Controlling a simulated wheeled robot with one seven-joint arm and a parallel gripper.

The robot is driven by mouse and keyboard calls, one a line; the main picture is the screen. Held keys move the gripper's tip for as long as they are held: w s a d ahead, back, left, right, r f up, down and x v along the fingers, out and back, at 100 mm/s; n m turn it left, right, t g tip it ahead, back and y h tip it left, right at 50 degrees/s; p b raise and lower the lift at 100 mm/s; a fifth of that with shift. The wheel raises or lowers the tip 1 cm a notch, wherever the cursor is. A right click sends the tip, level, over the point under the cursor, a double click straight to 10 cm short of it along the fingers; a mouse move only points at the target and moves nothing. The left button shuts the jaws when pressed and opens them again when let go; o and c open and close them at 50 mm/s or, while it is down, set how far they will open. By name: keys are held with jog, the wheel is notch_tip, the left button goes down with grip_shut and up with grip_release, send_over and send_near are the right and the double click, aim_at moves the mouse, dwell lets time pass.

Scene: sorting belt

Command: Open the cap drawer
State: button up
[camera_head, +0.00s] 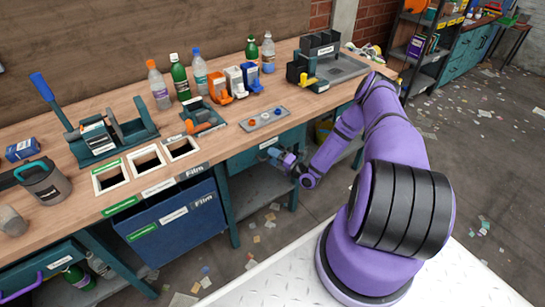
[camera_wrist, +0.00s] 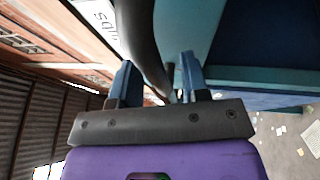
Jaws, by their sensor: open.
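The cap drawer (camera_head: 290,137) is a teal front under the workbench edge, below the small tray with caps; it looks flush with the bench. In the wrist view its teal front (camera_wrist: 184,22) rises behind a dark curved handle (camera_wrist: 141,32). A white label with partly cut-off lettering (camera_wrist: 100,14) shows beside the handle. My gripper (camera_head: 270,153) reaches the drawer front from the right. In the wrist view my gripper (camera_wrist: 160,78) is open, with its two blue fingers on either side of the handle's lower part. Whether either finger touches it I cannot tell.
The wooden bench (camera_head: 222,145) carries bottles, small bins and a grey cap tray (camera_head: 264,119). A blue film bin (camera_head: 172,222) hangs to the left under the bench. A grey lower shelf (camera_head: 262,187) lies below the drawer. The littered floor (camera_head: 480,150) is open to the right.

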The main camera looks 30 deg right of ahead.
grip_shut()
jog(key=shift+s, duration=0.1)
